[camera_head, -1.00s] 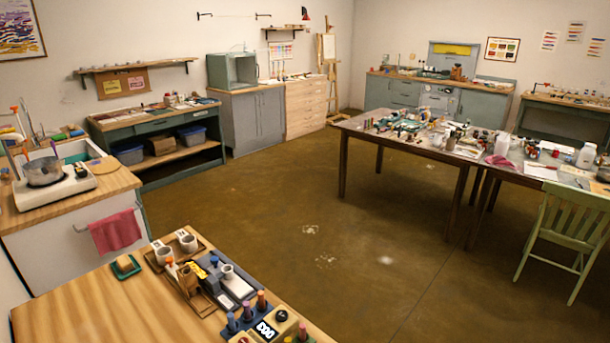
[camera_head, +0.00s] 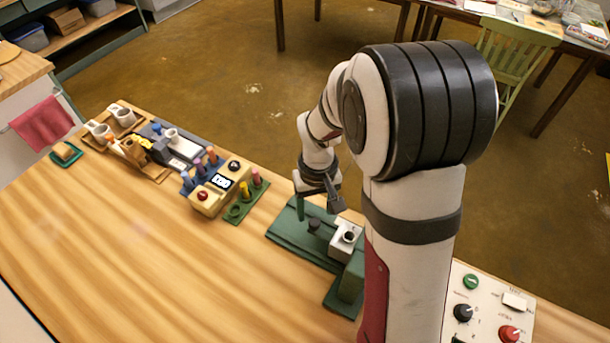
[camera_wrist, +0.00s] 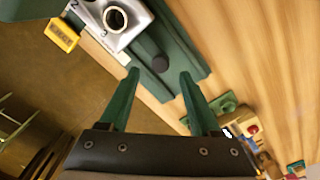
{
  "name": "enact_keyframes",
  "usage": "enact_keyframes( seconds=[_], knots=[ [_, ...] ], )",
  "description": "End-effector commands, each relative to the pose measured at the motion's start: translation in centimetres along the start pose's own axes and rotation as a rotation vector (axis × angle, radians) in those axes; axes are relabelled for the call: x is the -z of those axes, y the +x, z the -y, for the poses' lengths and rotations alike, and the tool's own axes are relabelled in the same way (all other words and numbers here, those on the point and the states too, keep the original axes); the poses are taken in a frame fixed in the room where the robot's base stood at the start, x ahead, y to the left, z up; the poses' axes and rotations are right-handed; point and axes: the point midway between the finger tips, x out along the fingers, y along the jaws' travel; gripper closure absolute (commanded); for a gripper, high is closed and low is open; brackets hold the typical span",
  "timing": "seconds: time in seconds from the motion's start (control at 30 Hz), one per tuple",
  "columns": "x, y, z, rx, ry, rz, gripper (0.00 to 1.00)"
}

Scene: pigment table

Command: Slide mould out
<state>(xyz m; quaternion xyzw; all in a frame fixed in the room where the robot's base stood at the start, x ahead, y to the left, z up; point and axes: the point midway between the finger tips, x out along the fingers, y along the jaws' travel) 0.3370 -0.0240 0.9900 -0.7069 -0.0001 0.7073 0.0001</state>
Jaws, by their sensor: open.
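A metallic block with a round hole, which looks like the mould (camera_head: 346,241), sits on a green press-like fixture (camera_head: 290,238) at the table's far edge. In the wrist view the mould (camera_wrist: 128,38) is at the top, just beyond my fingers. In the head view my gripper (camera_head: 319,207) is over the fixture, with part of the fixture hidden behind my arm.
A yellow tag (camera_wrist: 62,36) is beside the mould. A cream control box (camera_head: 217,190) and a green rack of coloured pegs (camera_head: 245,205) stand left of the fixture. A panel with knobs (camera_head: 487,305) is at the right. The wooden tabletop (camera_head: 150,260) in front is clear.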

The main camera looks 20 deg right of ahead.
Motion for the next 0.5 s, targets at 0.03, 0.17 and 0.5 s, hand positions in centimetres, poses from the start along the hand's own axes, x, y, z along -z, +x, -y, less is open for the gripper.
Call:
enact_keyframes(
  seconds=[0.03,0.17,0.5],
  knots=[
    [-0.1,1.1,0.0,0.0,-0.001,0.005,0.36],
    [-0.1,3.2,0.0,0.0,0.0,0.003,0.36],
    [0.0,4.2,0.0,0.0,0.0,-0.001,0.36]
  ],
)
